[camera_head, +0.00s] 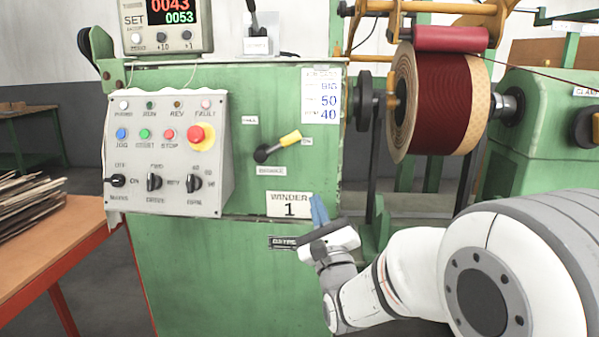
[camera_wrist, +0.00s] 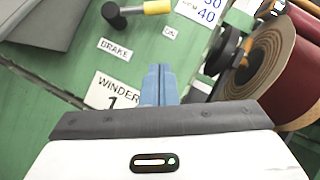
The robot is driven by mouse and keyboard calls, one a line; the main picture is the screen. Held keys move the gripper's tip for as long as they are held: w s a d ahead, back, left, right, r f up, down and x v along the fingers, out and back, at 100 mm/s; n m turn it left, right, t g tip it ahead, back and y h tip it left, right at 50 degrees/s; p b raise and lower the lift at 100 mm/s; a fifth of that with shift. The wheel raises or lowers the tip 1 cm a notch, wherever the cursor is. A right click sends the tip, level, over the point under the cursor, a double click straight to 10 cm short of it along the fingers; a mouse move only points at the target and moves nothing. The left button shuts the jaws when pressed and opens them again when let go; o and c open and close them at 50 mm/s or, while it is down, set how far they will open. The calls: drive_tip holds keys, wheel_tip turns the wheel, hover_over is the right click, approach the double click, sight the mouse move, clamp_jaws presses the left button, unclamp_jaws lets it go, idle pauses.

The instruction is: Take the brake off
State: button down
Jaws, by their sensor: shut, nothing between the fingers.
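The brake lever (camera_head: 278,147) is on the green winder front, with a black hub at its lower left and a yellow grip pointing up and right toward the small "ON" label (camera_head: 306,141). A plate below the lever reads "BRAKE" (camera_wrist: 116,49). In the wrist view the lever (camera_wrist: 140,8) is at the top edge, partly cut off. My gripper (camera_head: 319,206) has blue fingers pressed together, empty, below and right of the lever and apart from it. In the wrist view the fingertips (camera_wrist: 158,70) point up toward the panel, right of the "WINDER 1" sign.
A grey control box (camera_head: 168,153) with buttons, knobs and a red emergency stop stands out left of the lever. The dark red coil (camera_head: 445,100) and a black wheel (camera_head: 363,100) are to the right. The panel around the lever is clear.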

sight(280, 144)
drive_tip(key=shift+r, duration=0.1)
drive_tip(key=shift+s+a+r+b+x, duration=0.15)
drive_tip(key=shift+s+a+r+x, duration=0.15)
drive_tip(key=shift+x, duration=1.85)
drive_tip(key=shift+s+a+r+b+x, duration=0.15)
drive_tip(key=shift+r+x, duration=0.25)
drive_tip(key=shift+x, duration=1.7)
drive_tip(key=shift+s+a+r+b+x, duration=0.1)
drive_tip(key=shift+s+a+r+x, duration=0.2)
drive_tip(key=shift+x, duration=1.85)
drive_tip(key=shift+d, duration=0.1)
drive_tip(key=shift+d, duration=0.1)
